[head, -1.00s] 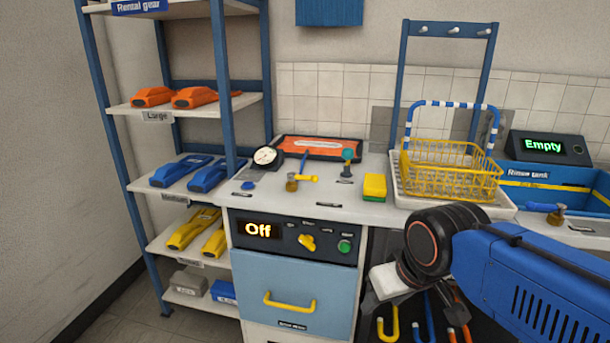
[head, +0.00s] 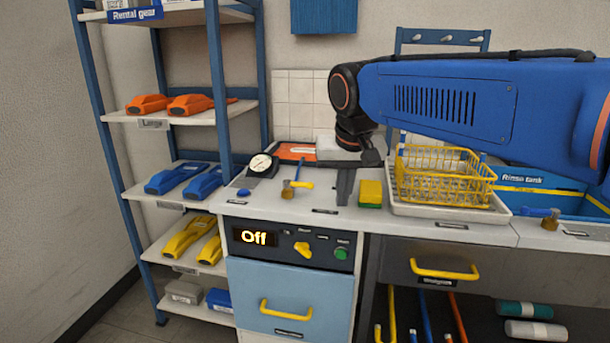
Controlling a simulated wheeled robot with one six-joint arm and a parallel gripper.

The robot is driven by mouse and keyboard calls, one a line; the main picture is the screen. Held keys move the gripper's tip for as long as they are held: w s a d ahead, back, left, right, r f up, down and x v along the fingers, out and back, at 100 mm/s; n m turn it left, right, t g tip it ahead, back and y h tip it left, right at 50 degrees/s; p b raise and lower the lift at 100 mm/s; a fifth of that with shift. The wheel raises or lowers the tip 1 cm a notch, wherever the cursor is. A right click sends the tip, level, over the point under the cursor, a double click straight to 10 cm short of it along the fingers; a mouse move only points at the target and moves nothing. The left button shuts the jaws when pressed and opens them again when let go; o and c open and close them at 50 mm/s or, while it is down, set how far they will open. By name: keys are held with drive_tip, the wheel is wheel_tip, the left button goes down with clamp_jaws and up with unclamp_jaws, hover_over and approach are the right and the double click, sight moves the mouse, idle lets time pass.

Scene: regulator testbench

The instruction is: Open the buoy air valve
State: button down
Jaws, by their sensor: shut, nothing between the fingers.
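A small brass valve with a yellow lever (head: 302,185) stands on the counter, left of my gripper. A dial gauge (head: 261,165) is left of it. A second brass valve with a blue lever (head: 540,212) is at the right by the rinse tank. No readable label shows which one is the buoy air valve. My gripper (head: 343,200) points down, shut and empty, over the counter between the yellow-lever valve and the yellow-green sponge (head: 370,193). It appears apart from both.
A panel reading "Off" (head: 258,238) has a yellow knob (head: 302,249) and green button (head: 341,254). A yellow basket (head: 445,175) sits on a white tray right of the sponge. An orange tray (head: 296,152) lies behind. A rental shelf (head: 182,118) stands left.

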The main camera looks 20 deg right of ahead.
sight(300, 185)
drive_tip(key=w+a+r+m, duration=0.1)
drive_tip(key=w+a+r, duration=0.1)
drive_tip(key=w+r, duration=0.2)
drive_tip(key=w+a+r+m+h, duration=0.1)
drive_tip(key=w+r, duration=0.3)
drive_tip(key=w, duration=0.7)
drive_tip(key=shift+a+m+g, duration=0.3)
drive_tip(key=shift+a+m, duration=0.05)
drive_tip(key=shift+m, duration=0.15)
drive_tip(key=shift+w, duration=0.1)
drive_tip(key=x, duration=1)
drive_tip(key=shift+s+a+r, duration=0.15)
drive_tip(key=shift+s+a, duration=0.2)
drive_tip(key=shift+s, duration=0.25)
drive_tip(key=shift+s+a+r, duration=0.2)
drive_tip(key=shift+s+a, duration=0.1)
drive_tip(key=shift+s, duration=0.25)
drive_tip(key=shift+s+a+r, duration=0.1)
drive_tip(key=shift+s+a, duration=0.25)
drive_tip(key=shift+s, duration=0.25)
drive_tip(key=shift+s, duration=0.1)
